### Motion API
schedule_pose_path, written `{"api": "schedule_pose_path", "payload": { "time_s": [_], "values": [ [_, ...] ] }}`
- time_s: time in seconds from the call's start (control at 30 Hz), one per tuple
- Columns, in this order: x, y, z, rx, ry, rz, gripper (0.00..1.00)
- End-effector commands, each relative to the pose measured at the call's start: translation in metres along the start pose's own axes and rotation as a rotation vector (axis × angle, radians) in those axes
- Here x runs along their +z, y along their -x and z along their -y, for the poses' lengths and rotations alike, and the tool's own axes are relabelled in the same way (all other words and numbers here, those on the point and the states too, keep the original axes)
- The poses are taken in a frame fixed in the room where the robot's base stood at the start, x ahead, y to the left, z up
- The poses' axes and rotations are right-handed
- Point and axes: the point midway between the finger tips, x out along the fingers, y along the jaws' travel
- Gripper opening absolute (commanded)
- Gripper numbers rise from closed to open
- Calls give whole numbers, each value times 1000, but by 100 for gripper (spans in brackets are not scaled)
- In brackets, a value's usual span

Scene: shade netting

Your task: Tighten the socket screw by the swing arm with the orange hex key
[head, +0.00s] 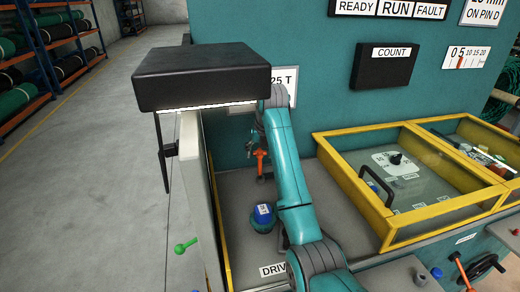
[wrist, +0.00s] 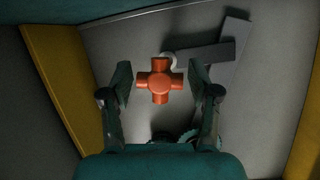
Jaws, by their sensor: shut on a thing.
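The orange hex key (head: 261,160) stands upright below my gripper (head: 261,143) in the head view, over the grey deck behind the yellow edge. A grey angled bar (wrist: 222,58), which looks like the swing arm, lies to the right of and beyond the handle. A pale round part (wrist: 168,60) shows partly behind the handle; I cannot tell whether it is the socket screw. The key's lower tip is hidden in the wrist view.
A blue-topped round part (head: 263,216) stands on the deck nearer to me. A black box-shaped hood (head: 203,75) overhangs at the left. A yellow-framed clear cover (head: 420,180) lies to the right. A teal wall (head: 310,60) stands behind.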

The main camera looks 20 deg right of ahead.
Motion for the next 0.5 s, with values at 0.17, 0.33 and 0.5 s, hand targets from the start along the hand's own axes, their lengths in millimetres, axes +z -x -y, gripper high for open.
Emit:
{"api": "schedule_pose_path", "payload": {
  "time_s": [0.17,0.33,0.5],
  "values": [
    [0,1,0,0,0,1,5],
    [0,-1,0,1,0,1,5],
    [-2,-4,1,2,0,1,5]
  ]
}}
